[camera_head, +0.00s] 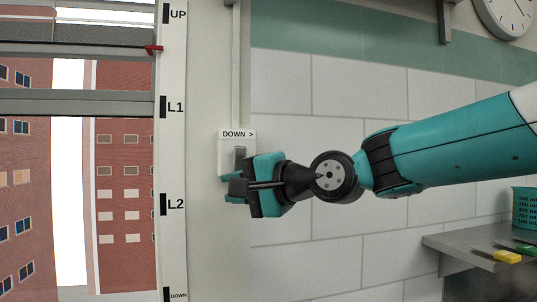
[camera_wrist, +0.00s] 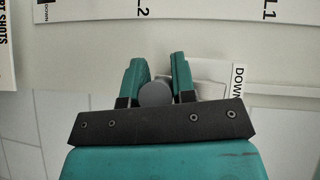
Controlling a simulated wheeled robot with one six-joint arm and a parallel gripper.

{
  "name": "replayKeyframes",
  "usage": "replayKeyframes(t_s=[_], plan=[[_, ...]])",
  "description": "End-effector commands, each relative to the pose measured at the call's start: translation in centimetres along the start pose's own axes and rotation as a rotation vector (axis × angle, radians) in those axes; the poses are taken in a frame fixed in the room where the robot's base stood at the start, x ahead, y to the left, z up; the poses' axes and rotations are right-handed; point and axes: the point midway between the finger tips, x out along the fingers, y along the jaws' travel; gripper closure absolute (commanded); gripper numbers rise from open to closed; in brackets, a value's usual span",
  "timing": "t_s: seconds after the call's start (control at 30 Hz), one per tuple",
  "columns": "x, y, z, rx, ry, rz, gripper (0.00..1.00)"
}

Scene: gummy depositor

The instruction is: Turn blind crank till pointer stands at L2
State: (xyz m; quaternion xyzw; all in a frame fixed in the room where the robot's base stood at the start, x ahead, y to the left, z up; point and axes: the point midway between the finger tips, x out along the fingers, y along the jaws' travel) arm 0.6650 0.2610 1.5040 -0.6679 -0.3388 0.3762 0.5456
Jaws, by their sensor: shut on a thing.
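The blind crank housing (camera_head: 224,152), a white box marked "DOWN >", is on the wall right of the window. My gripper (camera_head: 240,188) is at its lower end and hides much of the crank. In the wrist view my gripper (camera_wrist: 158,72) is shut on the round grey crank knob (camera_wrist: 155,95), one finger on each side. The red pointer (camera_head: 153,49) stands between UP and L1 on the white scale strip (camera_head: 174,150), nearer UP. The L2 mark (camera_head: 164,204) is well below it. The blind (camera_head: 75,32) shows at the top of the window.
A clock (camera_head: 505,15) hangs at the upper right. The tiled wall behind my arm is clear.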

Motion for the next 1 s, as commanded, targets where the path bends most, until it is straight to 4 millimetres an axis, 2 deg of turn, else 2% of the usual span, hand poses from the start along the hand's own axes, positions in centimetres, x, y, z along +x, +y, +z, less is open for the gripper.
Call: replayKeyframes(t_s=[0.03,0.3,0.43,0.53,0.63,0.7,0.77,0.87,1.0], plan=[[0.2,-0.7,0.5,-0.003,-0.004,-0.01,0.92],[0.3,-1.0,0.4,-0.005,0.001,-0.016,0.92],[0.6,-1.9,0.8,-0.007,0.0,-0.019,0.92],[0.9,-2.9,1.2,-0.009,0.001,-0.022,0.87],[1.1,-3.0,1.3,-0.009,0.005,-0.023,0.82],[1.0,-2.9,1.2,-0.009,0.006,-0.023,0.85],[1.0,-2.9,1.2,-0.009,0.007,-0.024,0.93],[1.0,-3.1,1.2,-0.009,0.008,-0.024,0.93],[1.3,-4.3,1.5,-0.009,0.006,-0.024,0.93]])
